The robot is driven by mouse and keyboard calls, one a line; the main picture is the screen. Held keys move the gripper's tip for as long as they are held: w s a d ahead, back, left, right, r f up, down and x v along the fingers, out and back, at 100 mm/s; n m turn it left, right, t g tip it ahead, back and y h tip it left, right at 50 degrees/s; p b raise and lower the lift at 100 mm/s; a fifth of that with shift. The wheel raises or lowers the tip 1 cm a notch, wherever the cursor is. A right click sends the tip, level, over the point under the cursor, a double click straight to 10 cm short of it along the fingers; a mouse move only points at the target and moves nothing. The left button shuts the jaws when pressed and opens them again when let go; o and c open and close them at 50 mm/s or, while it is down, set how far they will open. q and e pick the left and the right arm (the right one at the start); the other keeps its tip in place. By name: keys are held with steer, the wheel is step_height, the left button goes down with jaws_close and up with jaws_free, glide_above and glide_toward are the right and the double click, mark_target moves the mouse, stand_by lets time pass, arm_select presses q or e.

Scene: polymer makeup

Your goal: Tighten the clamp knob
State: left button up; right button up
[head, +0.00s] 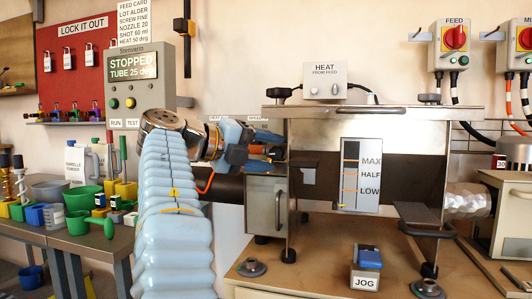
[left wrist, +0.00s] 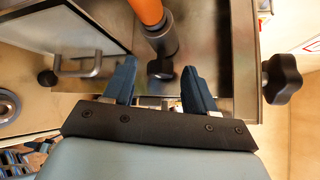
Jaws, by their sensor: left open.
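My left gripper (head: 268,143) is at the upper left front of the machine (head: 330,130), just above its small door with a handle. In the left wrist view my left gripper (left wrist: 158,72) is open, with two dark blue fingers apart. A small black knob (left wrist: 160,68) shows between the fingertips, at the end of an orange and dark cylinder (left wrist: 158,30). I cannot tell if the fingers touch it. In the head view the gripper hides this knob. A larger lobed black knob (left wrist: 283,79) is to the right; a black knob (head: 283,92) also shows on the machine's top left. No label marks the clamp knob.
The door handle (head: 278,208) sticks out below the gripper. A HEAT box (head: 325,90) stands on the machine's top. A JOG switch (head: 366,268) sits on the bench. The STOPPED panel (head: 138,75) is left of the gripper. Green and blue tubs (head: 52,190) stand far left.

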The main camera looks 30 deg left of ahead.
arm_select(q)
steer(key=b+v, duration=0.1)
steer(key=v, duration=1.3)
steer(key=shift+b, duration=0.3)
steer(key=shift+w+r, duration=0.1)
